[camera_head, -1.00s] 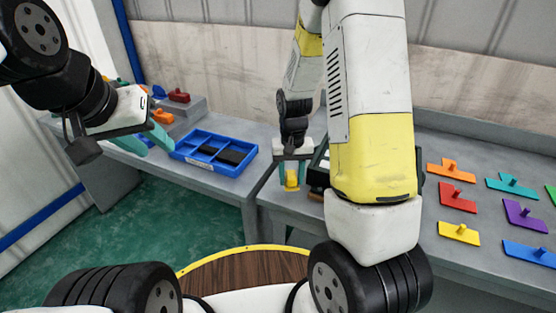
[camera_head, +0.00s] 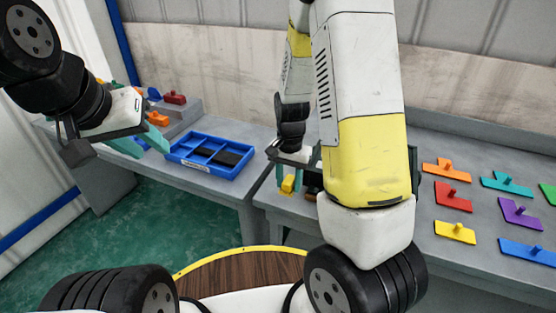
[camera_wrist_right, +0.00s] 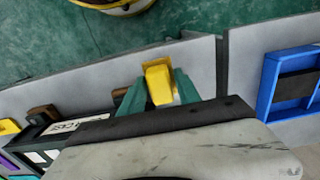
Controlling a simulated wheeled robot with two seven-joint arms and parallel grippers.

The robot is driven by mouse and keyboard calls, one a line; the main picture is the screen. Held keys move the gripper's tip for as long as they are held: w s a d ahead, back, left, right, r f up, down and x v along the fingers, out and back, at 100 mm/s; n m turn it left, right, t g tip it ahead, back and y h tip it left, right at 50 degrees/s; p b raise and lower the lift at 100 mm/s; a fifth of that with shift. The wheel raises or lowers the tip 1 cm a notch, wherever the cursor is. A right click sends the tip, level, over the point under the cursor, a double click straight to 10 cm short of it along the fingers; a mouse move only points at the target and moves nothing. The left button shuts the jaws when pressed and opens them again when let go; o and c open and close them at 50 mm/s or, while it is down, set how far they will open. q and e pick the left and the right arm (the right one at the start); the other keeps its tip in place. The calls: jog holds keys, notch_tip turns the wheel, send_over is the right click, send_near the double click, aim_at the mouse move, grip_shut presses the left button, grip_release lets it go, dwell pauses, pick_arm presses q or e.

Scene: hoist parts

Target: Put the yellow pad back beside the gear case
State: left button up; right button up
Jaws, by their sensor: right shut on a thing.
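The yellow pad (camera_wrist_right: 158,84) sits between the two teal fingers of my right gripper (camera_wrist_right: 153,92) in the right wrist view. In the head view this gripper (camera_head: 288,182) is shut on the pad (camera_head: 288,184), over the front left corner of the right bench. The gear case (camera_wrist_right: 62,127), a dark box with a partly readable "CASE" label, stands to the left of the pad in the wrist view. In the head view my right arm mostly hides it. My left gripper (camera_head: 139,143) is open and empty near the left bench.
A blue divided tray (camera_head: 211,155) with dark inserts lies on the left bench. Several coloured pieces, such as a red one (camera_head: 453,196) and another yellow one (camera_head: 456,232), lie on the right bench (camera_head: 440,262). A gap separates the benches.

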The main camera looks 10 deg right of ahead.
jog(key=w, duration=0.5)
jog(key=w+d, duration=0.1)
jog(key=w, duration=0.2)
jog(key=shift+w+d+f, duration=0.1)
jog(key=shift+w+f, duration=0.25)
jog(key=shift+f, duration=0.05)
jog(key=shift+w+f, duration=0.1)
jog(key=shift+f, duration=1.65)
jog(key=shift+f, duration=0.1)
jog(key=o, duration=1.3)
notch_tip(320, 180, up, 12)
jog(key=r, duration=0.1)
notch_tip(320, 180, up, 13)
jog(key=n+t+y, duration=0.2)
jog(key=n+t, duration=0.1)
send_over(290, 181)
jog(key=s+r+n+t, duration=0.1)
jog(key=s+r, duration=0.1)
jog(key=s, duration=0.3)
jog(key=s+r+n+t, duration=0.1)
jog(key=s+n, duration=0.1)
jog(key=s, duration=0.2)
jog(key=s+a+r+n+t, duration=0.1)
jog(key=s+r, duration=0.1)
jog(key=s, duration=0.3)
jog(key=shift+s+r, duration=0.35)
